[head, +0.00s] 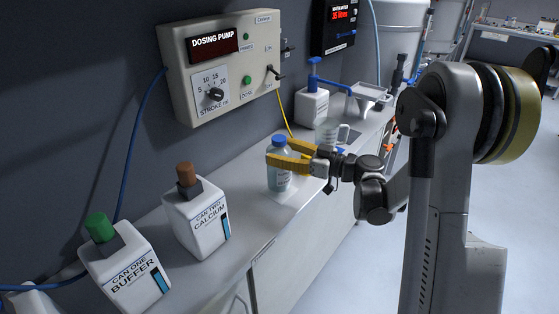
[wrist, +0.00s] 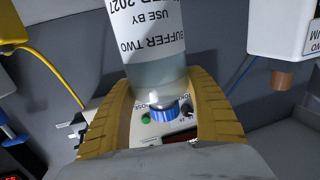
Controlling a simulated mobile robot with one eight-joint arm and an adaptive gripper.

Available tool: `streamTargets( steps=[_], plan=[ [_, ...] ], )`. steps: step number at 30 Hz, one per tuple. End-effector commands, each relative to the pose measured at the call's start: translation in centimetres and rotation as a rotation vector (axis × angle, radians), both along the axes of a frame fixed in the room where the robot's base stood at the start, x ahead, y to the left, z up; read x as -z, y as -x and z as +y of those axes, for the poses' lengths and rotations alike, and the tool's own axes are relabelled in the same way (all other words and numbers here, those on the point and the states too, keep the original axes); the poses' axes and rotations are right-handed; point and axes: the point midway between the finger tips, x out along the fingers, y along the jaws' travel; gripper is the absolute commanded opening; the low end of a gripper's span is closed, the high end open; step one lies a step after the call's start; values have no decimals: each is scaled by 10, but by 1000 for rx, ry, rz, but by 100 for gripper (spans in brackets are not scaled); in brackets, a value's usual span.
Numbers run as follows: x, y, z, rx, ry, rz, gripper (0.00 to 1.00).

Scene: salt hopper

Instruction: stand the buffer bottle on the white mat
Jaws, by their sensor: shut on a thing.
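The buffer bottle (head: 279,176) is clear with a blue cap and a white label, upright over the bench in the head view. In the wrist view the bottle (wrist: 155,72) appears upside down, its label reading BUFFER TWO. My gripper (head: 289,157) has its yellow fingers shut around the bottle's upper part, reaching in from the right. In the wrist view my gripper (wrist: 160,112) has one finger on each side of the bottle. A pale patch that looks like the white mat (head: 298,196) shows under and beside the bottle's base. I cannot tell if the base touches it.
White cans marked CAN TWO CALCIUM (head: 197,222) and CAN ONE BUFFER (head: 125,270) stand to the left. A clear jug (head: 329,132) stands just behind my gripper. The dosing pump box (head: 222,66) hangs on the wall above. The bench between bottle and calcium can is clear.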

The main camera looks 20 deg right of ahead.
Motion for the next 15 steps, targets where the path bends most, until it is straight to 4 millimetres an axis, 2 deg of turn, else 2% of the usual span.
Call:
streamTargets(
  steps=[1, 3, 15],
  plan=[
    [13, 0, 0, 0, -1, -1, 22],
    [20, 0, 0, 0, -1, -1, 22],
    [24, 0, 0, 0, -1, 0, 22]
  ],
)
